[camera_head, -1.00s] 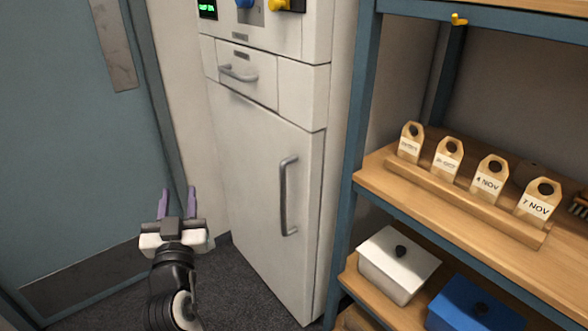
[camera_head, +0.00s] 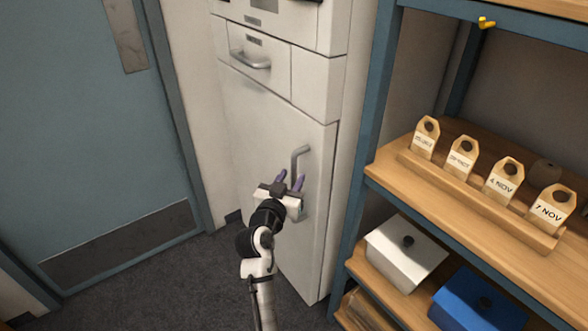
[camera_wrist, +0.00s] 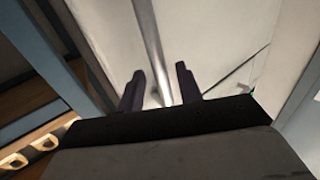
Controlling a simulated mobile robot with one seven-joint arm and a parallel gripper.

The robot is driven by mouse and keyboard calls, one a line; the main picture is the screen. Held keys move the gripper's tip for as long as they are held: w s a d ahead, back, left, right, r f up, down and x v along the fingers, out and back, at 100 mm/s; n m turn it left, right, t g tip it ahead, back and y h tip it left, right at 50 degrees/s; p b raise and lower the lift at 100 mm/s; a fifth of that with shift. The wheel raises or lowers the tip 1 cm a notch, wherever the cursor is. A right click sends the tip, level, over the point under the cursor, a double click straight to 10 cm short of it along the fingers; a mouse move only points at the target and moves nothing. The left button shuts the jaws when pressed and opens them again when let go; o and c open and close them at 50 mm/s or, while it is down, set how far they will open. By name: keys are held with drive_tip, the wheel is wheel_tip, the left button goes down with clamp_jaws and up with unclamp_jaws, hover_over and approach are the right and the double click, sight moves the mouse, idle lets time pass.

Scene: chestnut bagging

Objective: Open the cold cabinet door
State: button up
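The cold cabinet's tall white door (camera_head: 265,130) is closed, with a vertical grey bar handle (camera_head: 296,160) near its right edge. My gripper (camera_head: 290,181) is in front of the handle's lower part and hides it in the head view. In the wrist view my gripper (camera_wrist: 160,85) has its two dark fingers apart. The handle bar (camera_wrist: 148,45) runs down between the fingertips there. The fingers are not closed on it, and I cannot tell how deep the bar sits between them.
A drawer with a handle (camera_head: 250,62) is above the door. A blue-framed shelf (camera_head: 375,178) stands close on the right, with tags, a white box (camera_head: 405,262) and a blue box (camera_head: 478,308). A blue door (camera_head: 95,120) is at left. Dark floor (camera_head: 170,275) is clear.

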drive_tip(key=shift+x, duration=1.4)
drive_tip(key=shift+c, duration=0.4)
clamp_jaws()
